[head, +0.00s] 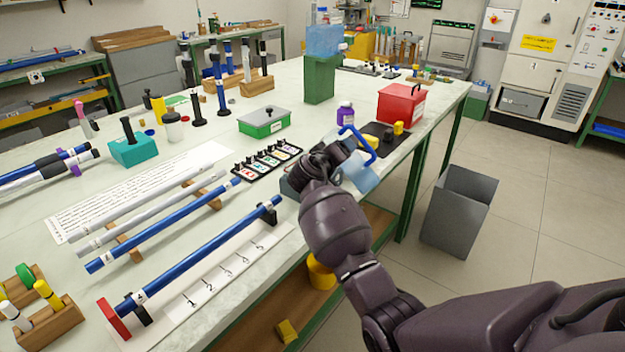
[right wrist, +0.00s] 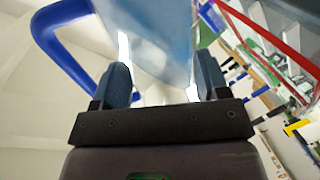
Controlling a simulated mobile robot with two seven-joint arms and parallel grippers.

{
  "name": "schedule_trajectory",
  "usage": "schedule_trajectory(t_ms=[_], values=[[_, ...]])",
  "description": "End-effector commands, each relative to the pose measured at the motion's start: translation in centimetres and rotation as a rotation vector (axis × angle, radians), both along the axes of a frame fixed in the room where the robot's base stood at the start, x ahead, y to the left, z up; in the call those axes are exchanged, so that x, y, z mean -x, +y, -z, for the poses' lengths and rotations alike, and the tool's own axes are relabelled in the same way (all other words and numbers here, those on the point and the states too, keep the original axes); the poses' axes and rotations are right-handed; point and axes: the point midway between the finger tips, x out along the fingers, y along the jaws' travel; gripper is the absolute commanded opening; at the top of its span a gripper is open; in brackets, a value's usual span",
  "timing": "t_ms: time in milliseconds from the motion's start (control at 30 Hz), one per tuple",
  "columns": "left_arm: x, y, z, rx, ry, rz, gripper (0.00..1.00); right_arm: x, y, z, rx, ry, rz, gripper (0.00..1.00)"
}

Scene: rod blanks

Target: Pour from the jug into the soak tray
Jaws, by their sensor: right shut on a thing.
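The jug (head: 362,174) is pale blue and translucent with a bright blue handle. It is held at the table's right edge, partly hidden behind my right arm, and looks tilted. My right gripper (head: 338,160) is shut on it. In the right wrist view the jug (right wrist: 155,28) fills the space between and above the two fingers of my gripper (right wrist: 165,82). A grey-blue edge (head: 288,188) shows left of my wrist on the table; it may be the soak tray, but my arm hides most of it. My left gripper is not in view.
A rack of small labelled blocks (head: 268,158), a green box (head: 263,122), a purple bottle (head: 345,113) and a red box (head: 401,103) stand nearby. Blue rods (head: 165,225) lie at the left. A grey bin (head: 459,212) stands on the floor at right.

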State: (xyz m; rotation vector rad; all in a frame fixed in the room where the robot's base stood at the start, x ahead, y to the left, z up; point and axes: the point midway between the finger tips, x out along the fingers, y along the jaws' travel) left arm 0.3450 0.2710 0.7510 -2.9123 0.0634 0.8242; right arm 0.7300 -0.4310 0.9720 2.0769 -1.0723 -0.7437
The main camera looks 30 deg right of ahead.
Motion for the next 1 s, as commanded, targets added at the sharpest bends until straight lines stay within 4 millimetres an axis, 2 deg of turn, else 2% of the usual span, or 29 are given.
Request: schedule_trajectory(t_ms=[367,1000], values=[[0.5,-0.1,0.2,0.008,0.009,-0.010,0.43,0.0,0.0,-0.1,0.003,0.002,0.000,0.30],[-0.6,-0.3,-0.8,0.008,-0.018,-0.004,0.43,0.0,0.0,0.2,0.027,0.057,0.000,0.30]])
